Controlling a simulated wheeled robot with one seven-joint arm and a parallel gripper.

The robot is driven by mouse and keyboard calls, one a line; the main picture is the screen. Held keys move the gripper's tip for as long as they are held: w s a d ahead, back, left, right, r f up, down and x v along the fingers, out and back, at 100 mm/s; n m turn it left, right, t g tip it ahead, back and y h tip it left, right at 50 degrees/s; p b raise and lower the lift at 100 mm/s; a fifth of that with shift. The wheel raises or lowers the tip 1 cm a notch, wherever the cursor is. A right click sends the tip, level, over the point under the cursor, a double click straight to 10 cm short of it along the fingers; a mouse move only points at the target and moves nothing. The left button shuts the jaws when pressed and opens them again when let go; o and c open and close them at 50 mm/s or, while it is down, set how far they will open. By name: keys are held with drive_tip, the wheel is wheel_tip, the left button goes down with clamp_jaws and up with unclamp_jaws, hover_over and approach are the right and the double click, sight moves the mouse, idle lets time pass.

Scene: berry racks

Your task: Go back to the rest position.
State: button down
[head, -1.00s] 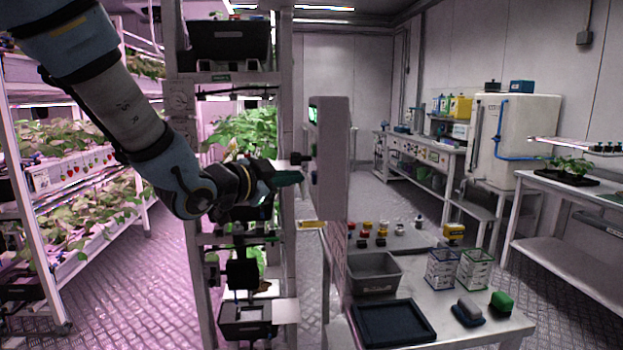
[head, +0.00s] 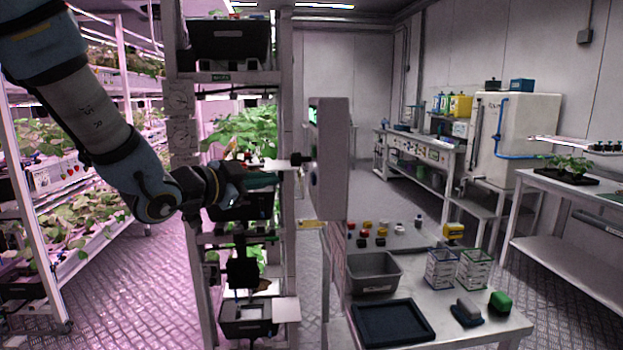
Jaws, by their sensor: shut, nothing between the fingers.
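My gripper (head: 262,181) is in the middle left of the head view, at the end of my blue and grey arm. It is shut and holds nothing.
The rack (head: 184,262) with black trays stands close behind my gripper. Berry shelves (head: 80,215) stand at left. Floor between is clear.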

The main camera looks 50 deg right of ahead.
idle(0.8)
drive_tip(key=w+a+f+n+t+y, duration=0.3)
drive_tip(key=w+a, duration=0.3)
drive_tip(key=w+a+f+n+t+y, duration=0.2)
drive_tip(key=w+a+f+n+y, duration=0.15)
drive_tip(key=w+a, duration=0.25)
drive_tip(key=w+a+f+n+y, duration=0.2)
drive_tip(key=a+f+n+y, duration=0.15)
drive_tip(key=a, duration=0.45)
drive_tip(key=w+a+f+n+y, duration=0.15)
drive_tip(key=a+n, duration=0.25)
drive_tip(key=a, duration=0.5)
drive_tip(key=s+a+f+n+g+y, duration=0.2)
drive_tip(key=s+a, duration=0.4)
drive_tip(key=a, duration=0.3)
drive_tip(key=s+a+f+n+g+y, duration=0.2)
drive_tip(key=s+a+f+n+g, duration=0.1)
drive_tip(key=s+a+n, duration=0.3)
drive_tip(key=a+n, duration=0.1)
drive_tip(key=a, duration=0.1)
drive_tip(key=shift+a+f+y, duration=0.35)
drive_tip(key=shift+a+f, duration=0.05)
drive_tip(key=shift+d, duration=0.1)
